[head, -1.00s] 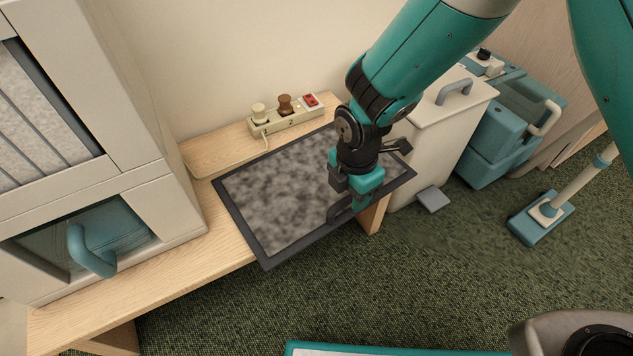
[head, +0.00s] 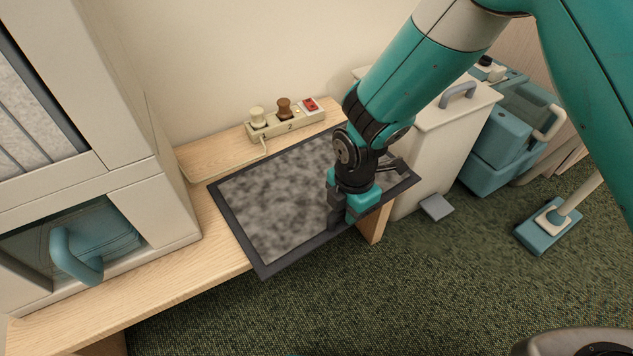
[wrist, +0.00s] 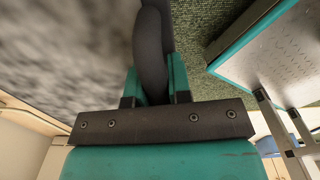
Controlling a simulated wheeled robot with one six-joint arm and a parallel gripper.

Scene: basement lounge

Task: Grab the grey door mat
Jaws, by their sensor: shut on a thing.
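The grey door mat (head: 275,205) has a mottled grey middle and a dark border. It lies on the wooden bench, its front edge sticking out past the bench edge. My gripper (head: 345,222) is at the mat's front edge, right of its middle. In the wrist view the mat (wrist: 60,45) fills the upper left, and its dark border runs between the two teal fingers of my gripper (wrist: 155,90). The fingers are shut on that border. My arm hides part of the mat's right side in the head view.
The wooden bench (head: 190,277) runs along the wall. A power strip (head: 290,123) with plugs stands behind the mat. A pale cabinet (head: 130,190) stands at left. A white bin (head: 440,135) with a grey pedal and a teal cleaning machine (head: 500,140) stand at right. Green carpet lies in front.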

